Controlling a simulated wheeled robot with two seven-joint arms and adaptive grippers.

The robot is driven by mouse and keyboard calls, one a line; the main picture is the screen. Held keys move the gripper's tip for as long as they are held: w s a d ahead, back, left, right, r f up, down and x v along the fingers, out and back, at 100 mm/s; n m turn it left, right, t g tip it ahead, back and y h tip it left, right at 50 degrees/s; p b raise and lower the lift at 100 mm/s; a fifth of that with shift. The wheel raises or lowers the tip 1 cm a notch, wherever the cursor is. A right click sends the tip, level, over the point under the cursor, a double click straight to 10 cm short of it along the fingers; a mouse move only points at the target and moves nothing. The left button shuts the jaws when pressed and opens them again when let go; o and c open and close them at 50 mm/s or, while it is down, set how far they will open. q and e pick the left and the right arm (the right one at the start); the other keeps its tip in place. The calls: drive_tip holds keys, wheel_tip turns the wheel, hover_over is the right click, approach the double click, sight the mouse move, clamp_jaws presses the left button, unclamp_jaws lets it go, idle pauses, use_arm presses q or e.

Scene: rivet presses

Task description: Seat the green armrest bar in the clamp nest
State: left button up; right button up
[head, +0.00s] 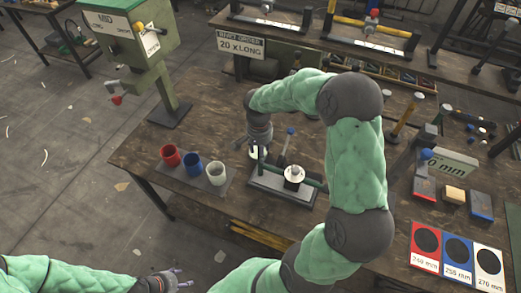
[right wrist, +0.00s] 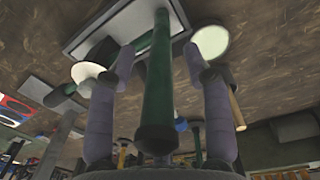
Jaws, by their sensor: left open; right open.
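The clamp nest has a pale grey base plate (head: 268,190) with a round white-topped post (head: 293,173); the plate also shows in the right wrist view (right wrist: 95,33). Green bar sections (head: 312,182) show at this fixture, partly hidden by the post. In the right wrist view the green armrest bar (right wrist: 158,85) runs between my right gripper's fingers (right wrist: 160,95), one end near the camera and the other over the plate. Those fingers are apart, with gaps beside the bar. In the head view my right gripper (head: 256,151) is at the plate's upper left. My left gripper (head: 178,280) is open and empty at bottom left, off the table.
Red (head: 170,155), blue (head: 192,165) and whitish (head: 216,173) cups stand left of the fixture. A green press (head: 150,60) stands behind them. Colored size cards (head: 457,255) and small blocks (head: 453,194) lie at the right. My right arm spans over the table.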

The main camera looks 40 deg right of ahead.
drive_tip(key=r, duration=1.2)
drive_tip(key=shift+w+a, duration=0.1)
drive_tip(key=shift+w, duration=0.15)
